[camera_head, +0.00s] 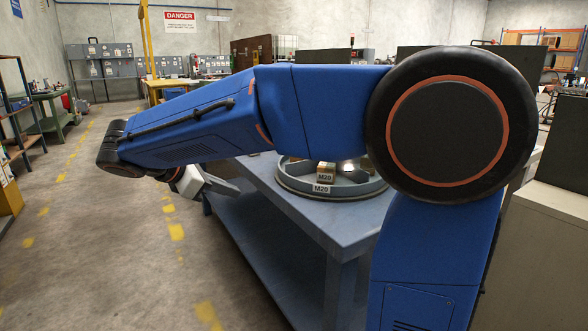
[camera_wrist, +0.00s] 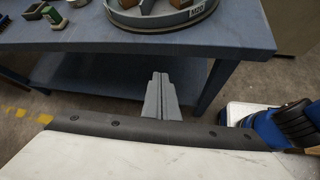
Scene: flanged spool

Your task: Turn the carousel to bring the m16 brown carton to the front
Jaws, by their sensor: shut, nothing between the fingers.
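The carousel (camera_head: 345,194), a round grey tray with a raised rim, stands on the blue table. My arm hides much of the carousel, and I cannot make out an m16 carton. In the wrist view the carousel (camera_wrist: 160,22) shows at the top, cut off by the frame, with parts of brown cartons in it. My gripper (camera_head: 232,190) is left of the table in the head view, apart from the carousel. Its fingers (camera_wrist: 160,80) are shut and empty.
The blue table (camera_head: 270,190) has a lower shelf (camera_head: 262,240). Small green and dark items (camera_wrist: 52,14) lie on its top in the wrist view. Open floor (camera_head: 110,220) with yellow marks lies to the left. A beige cabinet (camera_head: 545,250) stands at the right.

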